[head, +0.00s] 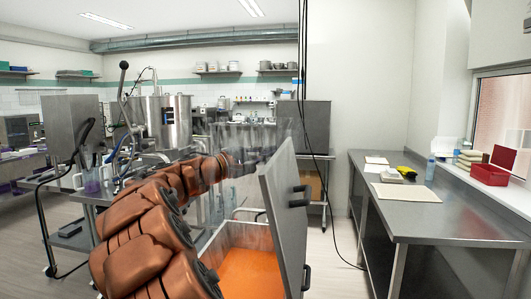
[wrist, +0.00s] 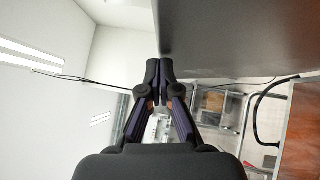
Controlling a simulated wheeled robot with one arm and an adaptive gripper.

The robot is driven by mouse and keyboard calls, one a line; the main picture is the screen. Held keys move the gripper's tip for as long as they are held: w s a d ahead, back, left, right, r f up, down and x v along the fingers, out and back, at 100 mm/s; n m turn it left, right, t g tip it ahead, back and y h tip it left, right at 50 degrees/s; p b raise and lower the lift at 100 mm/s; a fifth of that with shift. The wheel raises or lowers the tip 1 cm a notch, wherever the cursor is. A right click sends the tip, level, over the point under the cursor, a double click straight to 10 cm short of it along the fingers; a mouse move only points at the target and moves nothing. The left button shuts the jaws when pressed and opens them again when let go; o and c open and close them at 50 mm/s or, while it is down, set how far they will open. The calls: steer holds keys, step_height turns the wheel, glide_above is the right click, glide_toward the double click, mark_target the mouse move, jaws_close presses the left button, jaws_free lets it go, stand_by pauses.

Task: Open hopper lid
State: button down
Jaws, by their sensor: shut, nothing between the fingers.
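The hopper lid (head: 283,212) is a grey metal panel standing steeply tilted up at the right side of the hopper. The hopper (head: 213,245) is open at the top, with orange contents (head: 252,275) inside. My gripper (wrist: 160,68) is shut and empty. In the wrist view its fingertips are close to the edge of a large grey panel (wrist: 245,35), apparently the lid; I cannot tell whether they touch. In the head view my gripper is near the lid's upper left, its fingers not clear.
A steel pot (head: 176,121) and other equipment stand behind my arm at the left. Black cables (head: 303,75) hang behind the lid.

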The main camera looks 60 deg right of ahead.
mark_target(280, 149)
steer(key=s+d+r+m+y, duration=0.1)
steer(key=s+d+m, duration=0.1)
steer(key=s, duration=0.5)
steer(key=shift+s+d+r+t+y, duration=0.3)
steer(key=shift+d+r+t+y, duration=0.05)
steer(key=shift+d+t+y, duration=0.05)
steer(key=w, duration=0.1)
steer(key=w+a, duration=0.1)
steer(key=w, duration=0.2)
steer(key=shift+w+a+r, duration=0.15)
steer(key=shift+a, duration=0.2)
steer(key=b+v, duration=0.2)
steer(key=v, duration=0.7)
steer(key=shift+a, duration=0.25)
